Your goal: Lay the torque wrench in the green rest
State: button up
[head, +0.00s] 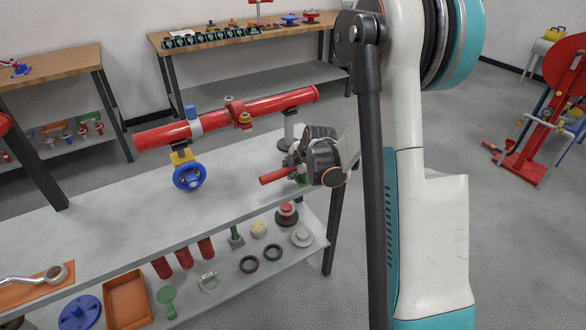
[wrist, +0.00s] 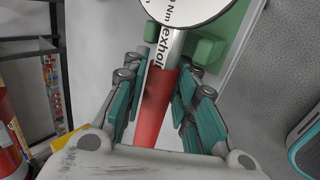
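The torque wrench has a red handle (wrist: 157,105), a silver shaft with dark lettering (wrist: 168,45) and a round white dial at the top of the wrist view. My gripper (wrist: 160,85) has its teal fingers on both sides of the red handle, close against it. In the head view, my gripper (head: 308,160) is low over the right end of the grey bench, and the red handle end (head: 275,176) sticks out to its left. The green rest (wrist: 235,32) lies beneath the shaft and dial, partly hidden by them. I cannot tell whether the wrench touches it.
A red pipe (head: 225,117) with a blue-wheeled valve (head: 189,177) stands over the bench (head: 110,230), just left of my gripper. A silver tool (head: 40,277) lies on an orange mat at bottom left. The lower shelf holds several parts. The bench's front middle is clear.

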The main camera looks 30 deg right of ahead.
jog(key=shift+o, duration=1.4)
jog(key=v, duration=1.2)
jog(key=shift+r, duration=0.1)
